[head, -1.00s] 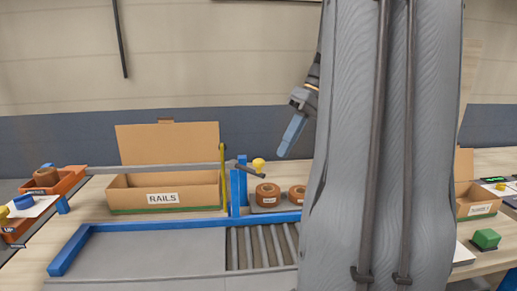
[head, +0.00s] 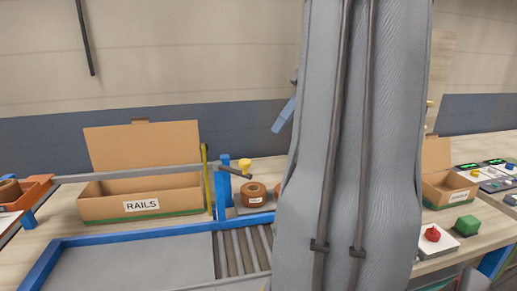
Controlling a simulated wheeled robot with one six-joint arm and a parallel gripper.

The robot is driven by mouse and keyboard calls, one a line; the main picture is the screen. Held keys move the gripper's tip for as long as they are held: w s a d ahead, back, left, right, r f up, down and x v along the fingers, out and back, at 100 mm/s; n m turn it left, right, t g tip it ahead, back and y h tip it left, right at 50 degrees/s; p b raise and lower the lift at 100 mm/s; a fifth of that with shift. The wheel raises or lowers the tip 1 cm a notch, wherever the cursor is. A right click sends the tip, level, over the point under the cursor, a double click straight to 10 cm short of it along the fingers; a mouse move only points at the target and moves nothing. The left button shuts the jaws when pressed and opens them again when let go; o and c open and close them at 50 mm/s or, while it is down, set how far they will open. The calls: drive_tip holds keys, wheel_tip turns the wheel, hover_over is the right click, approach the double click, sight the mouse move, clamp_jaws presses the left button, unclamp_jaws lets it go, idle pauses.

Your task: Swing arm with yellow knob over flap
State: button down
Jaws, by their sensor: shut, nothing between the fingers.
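The yellow knob (head: 245,165) sits on a short dark lever (head: 234,173) at the top of a blue post (head: 223,187). The rest of my gripper is hidden behind my grey column.
A brown roll (head: 253,195) stands just right of the post. A roller conveyor (head: 240,252) with a blue frame lies in front. A thin yellow upright (head: 208,180) stands by the box.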

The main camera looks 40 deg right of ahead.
drive_tip(key=a+f+p, duration=0.3)
drive_tip(key=a+f, duration=0.2)
drive_tip(key=a, duration=0.2)
drive_tip(key=shift+w+a+f, duration=0.4)
